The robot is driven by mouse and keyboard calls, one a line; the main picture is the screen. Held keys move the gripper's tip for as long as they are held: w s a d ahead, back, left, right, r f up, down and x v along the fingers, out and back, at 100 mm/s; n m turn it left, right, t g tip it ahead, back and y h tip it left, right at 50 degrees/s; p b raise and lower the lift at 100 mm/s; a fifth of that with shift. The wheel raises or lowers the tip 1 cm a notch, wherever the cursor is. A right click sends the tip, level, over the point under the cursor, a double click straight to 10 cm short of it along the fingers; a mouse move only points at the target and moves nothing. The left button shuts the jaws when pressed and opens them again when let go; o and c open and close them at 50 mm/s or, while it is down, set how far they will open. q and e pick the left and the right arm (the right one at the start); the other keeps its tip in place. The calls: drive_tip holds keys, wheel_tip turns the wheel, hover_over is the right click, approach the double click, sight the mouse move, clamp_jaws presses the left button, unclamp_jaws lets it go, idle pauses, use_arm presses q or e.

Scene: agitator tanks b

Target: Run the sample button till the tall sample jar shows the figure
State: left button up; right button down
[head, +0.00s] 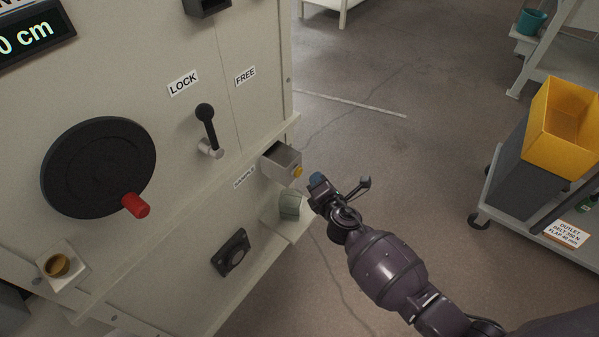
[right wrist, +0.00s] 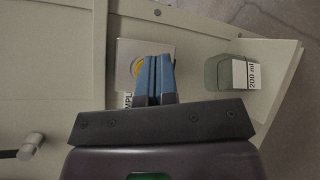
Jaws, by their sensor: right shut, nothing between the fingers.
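The sample button is a yellow knob (head: 298,171) on the front of a small grey box (head: 279,160) that juts from the machine's panel. A sample label (head: 244,177) is beside the box. In the right wrist view the button (right wrist: 137,68) is partly hidden behind my fingers. A greenish see-through jar (head: 290,205) stands on a low ledge below the box. In the right wrist view the jar (right wrist: 225,73) bears a 200 ml label; its fill cannot be read. My right gripper (head: 317,180) is shut and empty, close to the button; contact cannot be told. My left gripper is out of view.
The panel carries a black wheel (head: 98,167) with a red handle, a LOCK/FREE lever (head: 206,125) and a display (head: 30,38) reading "0 cm" at its visible end. A cart with a yellow bin (head: 545,122) stands at the right. The floor between is clear.

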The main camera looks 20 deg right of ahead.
sight(298, 172)
drive_tip(key=shift+w+a, duration=0.45)
drive_tip(key=shift+w, duration=0.1)
idle(0.4)
idle(0.4)
idle(0.3)
idle(0.3)
drive_tip(key=shift+w+a, duration=0.25)
drive_tip(key=shift+w, duration=0.05)
idle(0.7)
